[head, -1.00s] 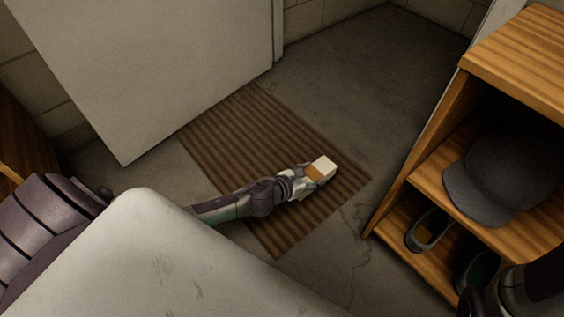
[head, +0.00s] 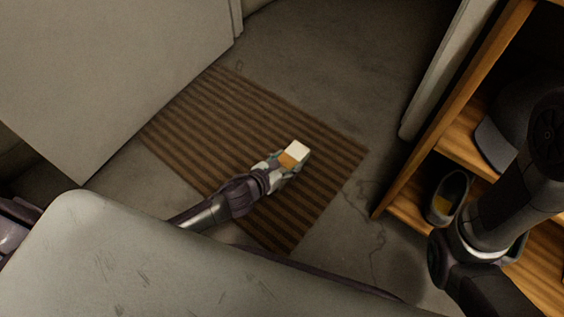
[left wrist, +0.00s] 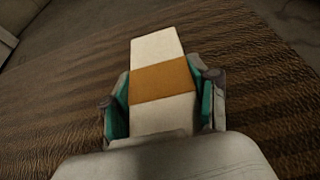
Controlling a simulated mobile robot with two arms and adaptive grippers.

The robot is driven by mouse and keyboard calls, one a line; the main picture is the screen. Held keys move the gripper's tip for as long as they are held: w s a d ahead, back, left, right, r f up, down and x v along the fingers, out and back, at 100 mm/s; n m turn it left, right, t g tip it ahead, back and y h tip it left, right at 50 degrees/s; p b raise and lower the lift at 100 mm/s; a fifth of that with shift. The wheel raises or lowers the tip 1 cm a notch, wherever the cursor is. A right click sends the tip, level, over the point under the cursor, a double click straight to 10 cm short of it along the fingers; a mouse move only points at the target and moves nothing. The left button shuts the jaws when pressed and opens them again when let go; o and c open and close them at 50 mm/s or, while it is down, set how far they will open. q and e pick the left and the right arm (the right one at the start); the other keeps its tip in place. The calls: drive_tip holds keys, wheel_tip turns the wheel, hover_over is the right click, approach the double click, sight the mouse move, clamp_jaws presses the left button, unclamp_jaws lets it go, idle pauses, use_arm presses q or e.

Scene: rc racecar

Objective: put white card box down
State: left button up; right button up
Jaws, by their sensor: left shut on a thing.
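The white card box (head: 298,151) has an orange-brown band around it. My left gripper (head: 287,164) is shut on it, over the striped brown doormat. In the left wrist view the white card box (left wrist: 156,48) sits between the two teal-padded fingers of my left gripper (left wrist: 164,100), its white far end sticking out past them. I cannot tell whether the box touches the mat. My right arm shows at the right of the head view, but its fingers are not in view.
A wooden shelf (head: 455,143) stands at the right, with a dark cap (head: 491,147) and a shoe (head: 447,197) on it. A pale door panel (head: 100,70) is at the upper left. The doormat (head: 215,110) around the box is clear.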

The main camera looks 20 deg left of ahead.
use_arm(q)
drive_tip(key=shift+r, duration=0.1)
drive_tip(key=o, duration=1.1)
drive_tip(key=shift+c, duration=0.2)
drive_tip(key=shift+r, duration=0.1)
drive_tip(key=p+v, duration=0.6)
drive_tip(key=v, duration=0.5)
drive_tip(key=shift+s, duration=0.2)
drive_tip(key=shift+s+a+r, duration=0.1)
drive_tip(key=shift+s, duration=0.15)
